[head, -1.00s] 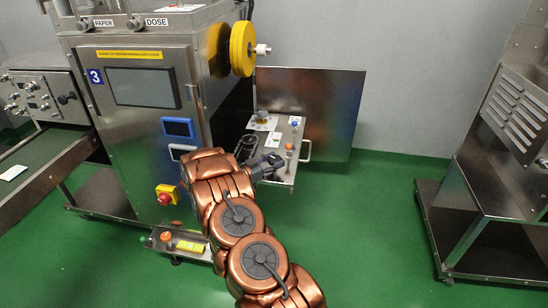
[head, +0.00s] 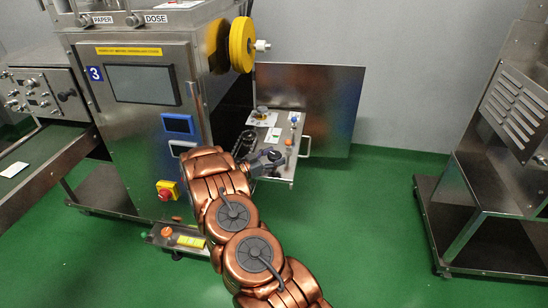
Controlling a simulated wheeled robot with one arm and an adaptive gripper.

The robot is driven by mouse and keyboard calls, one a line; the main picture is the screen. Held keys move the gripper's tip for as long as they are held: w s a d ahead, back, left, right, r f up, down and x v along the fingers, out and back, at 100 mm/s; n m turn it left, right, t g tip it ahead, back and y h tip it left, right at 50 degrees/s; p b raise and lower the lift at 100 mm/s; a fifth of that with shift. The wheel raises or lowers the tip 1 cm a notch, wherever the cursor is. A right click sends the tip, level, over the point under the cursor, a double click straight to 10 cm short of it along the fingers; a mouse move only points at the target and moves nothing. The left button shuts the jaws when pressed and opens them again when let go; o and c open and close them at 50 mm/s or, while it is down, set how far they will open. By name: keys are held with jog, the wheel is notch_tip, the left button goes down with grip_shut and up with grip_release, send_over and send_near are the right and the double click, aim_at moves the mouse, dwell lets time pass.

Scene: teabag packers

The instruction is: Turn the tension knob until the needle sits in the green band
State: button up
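An open drawer-like panel (head: 268,174) sticks out from the right side of the packing machine. On it stand a small round gauge-like part (head: 262,110), a blue-topped part (head: 294,118) and an orange-topped knob (head: 288,142). A small white plate with a green patch (head: 273,135) lies between them. I cannot tell which of these is the tension knob, and no needle can be read at this size. My gripper (head: 272,158) is dark grey, at the panel's front left, close to the orange-topped knob. Whether it touches anything, and its finger opening, cannot be made out.
The packing machine (head: 135,130) with a screen and a red stop button (head: 167,191) stands left of my arm. Yellow reels (head: 242,45) hang above the panel. A steel stand (head: 490,180) is at the right. Green floor between is clear.

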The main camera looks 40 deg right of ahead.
jog(key=shift+a, duration=0.1)
jog(key=w+a, duration=0.2)
jog(key=a, duration=0.9)
jog(key=shift+a, duration=0.35)
